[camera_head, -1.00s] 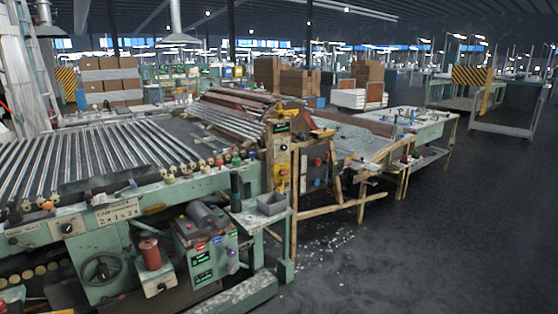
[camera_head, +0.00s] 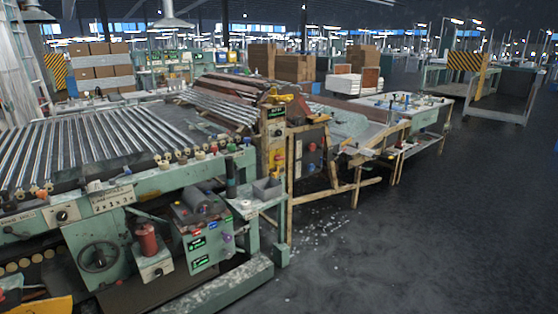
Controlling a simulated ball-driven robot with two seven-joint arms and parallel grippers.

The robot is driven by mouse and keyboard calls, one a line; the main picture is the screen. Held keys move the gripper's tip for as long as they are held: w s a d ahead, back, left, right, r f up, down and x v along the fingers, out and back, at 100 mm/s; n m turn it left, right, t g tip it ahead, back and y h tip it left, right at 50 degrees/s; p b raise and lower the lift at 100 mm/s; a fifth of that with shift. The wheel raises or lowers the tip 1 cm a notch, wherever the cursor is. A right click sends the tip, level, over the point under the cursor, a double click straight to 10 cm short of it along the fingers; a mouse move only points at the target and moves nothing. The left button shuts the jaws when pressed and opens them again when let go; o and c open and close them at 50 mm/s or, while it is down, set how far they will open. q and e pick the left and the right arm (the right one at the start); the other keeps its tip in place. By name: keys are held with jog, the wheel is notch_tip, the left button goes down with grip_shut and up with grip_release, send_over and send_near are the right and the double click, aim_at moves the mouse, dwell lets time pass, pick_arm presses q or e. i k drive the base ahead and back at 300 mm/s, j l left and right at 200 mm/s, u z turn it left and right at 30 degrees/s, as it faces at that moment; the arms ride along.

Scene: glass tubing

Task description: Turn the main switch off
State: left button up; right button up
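A long green glass-tubing machine (camera_head: 262,222) fills the left and middle. I cannot tell for sure which control is the main switch. A green control box (camera_head: 206,246) with small red, blue and green labels and a purple knob is low on its front. A dark panel (camera_head: 308,157) with red and blue buttons is set in a wooden frame farther right. A yellowish post (camera_head: 274,145) with small controls stands beside it. Neither gripper is in view.
A handwheel (camera_head: 98,257) and a red cylinder (camera_head: 148,240) are on the machine's front. A grey tray (camera_head: 267,188) juts out at its corner. The dark floor (camera_head: 400,250) at right is open, with white bits scattered near the wooden legs (camera_head: 325,193).

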aim_at(277, 158)
jog(key=i+l+u, duration=0.15)
jog(key=i+l, duration=0.4)
jog(key=i+l+u, duration=0.15)
jog(key=i+l, duration=0.4)
jog(key=l, duration=0.25)
